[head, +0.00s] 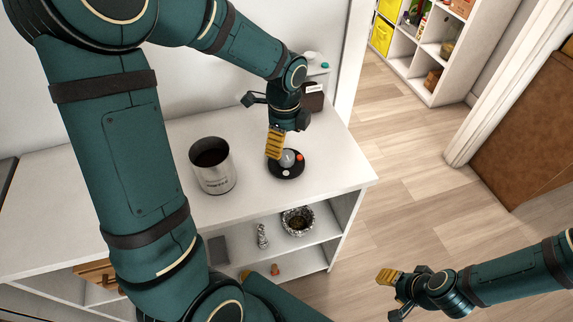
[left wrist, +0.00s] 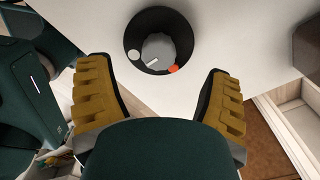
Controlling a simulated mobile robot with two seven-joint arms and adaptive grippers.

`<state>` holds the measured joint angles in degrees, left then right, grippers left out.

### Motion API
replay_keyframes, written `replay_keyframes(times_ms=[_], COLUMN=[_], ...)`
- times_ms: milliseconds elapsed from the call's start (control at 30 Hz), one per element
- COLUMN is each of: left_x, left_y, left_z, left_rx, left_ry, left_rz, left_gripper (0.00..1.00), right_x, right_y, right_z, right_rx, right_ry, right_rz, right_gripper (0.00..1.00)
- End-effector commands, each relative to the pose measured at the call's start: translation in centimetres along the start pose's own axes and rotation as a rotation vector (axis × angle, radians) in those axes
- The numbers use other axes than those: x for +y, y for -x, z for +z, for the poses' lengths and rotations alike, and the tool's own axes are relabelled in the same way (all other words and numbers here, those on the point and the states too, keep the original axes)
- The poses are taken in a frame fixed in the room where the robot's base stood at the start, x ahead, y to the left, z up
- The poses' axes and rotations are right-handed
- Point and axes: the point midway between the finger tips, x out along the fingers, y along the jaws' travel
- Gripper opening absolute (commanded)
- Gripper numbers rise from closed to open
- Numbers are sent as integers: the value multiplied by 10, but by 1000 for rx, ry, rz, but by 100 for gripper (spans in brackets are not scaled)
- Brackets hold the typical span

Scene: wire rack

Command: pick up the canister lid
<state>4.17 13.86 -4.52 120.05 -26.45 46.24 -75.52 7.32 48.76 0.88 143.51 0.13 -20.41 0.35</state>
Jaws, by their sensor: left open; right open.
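The canister lid is a round black disc with a grey knob (head: 287,158), lying flat on the white cabinet top. It also shows in the left wrist view as a black disc (left wrist: 142,29), with a small white spot and an orange-red spot beside the knob. The open metal canister (head: 215,178) stands upright to its left. My left gripper (head: 274,146) is open and empty, just over the lid's back-left edge in the head view. In the left wrist view its yellow fingers (left wrist: 160,72) are spread apart, with the lid beyond their tips. My right gripper (head: 392,288) is open and empty, away from the cabinet.
A dark box (head: 314,97) with a white label stands behind the lid. The cabinet's lower shelf holds a patterned bowl (head: 298,221) and a small shaker (head: 262,236). The cabinet top (head: 330,160) is clear right of the lid. A white cubby shelf (head: 440,80) stands far right.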

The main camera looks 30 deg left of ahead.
Motion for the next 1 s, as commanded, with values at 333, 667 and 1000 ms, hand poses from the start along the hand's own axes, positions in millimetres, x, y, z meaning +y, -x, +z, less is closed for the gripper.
replay_keyframes(times_ms=[333, 667, 1000], left_x=[1, 1, 1], left_y=[-31, -65, -65], left_z=[-3, -5, -5], left_rx=[1, 0, 0], left_ry=[-1, 0, 0], left_rz=[2, 0, -1], left_gripper=[80, 80, 41], right_x=[3, 6, 6], right_y=[-8, -16, -15], right_z=[4, 8, 8], right_rx=[-7, -17, -17], right_ry=[3, 5, 5], right_rz=[-1, -2, -2], right_gripper=[47, 47, 47])
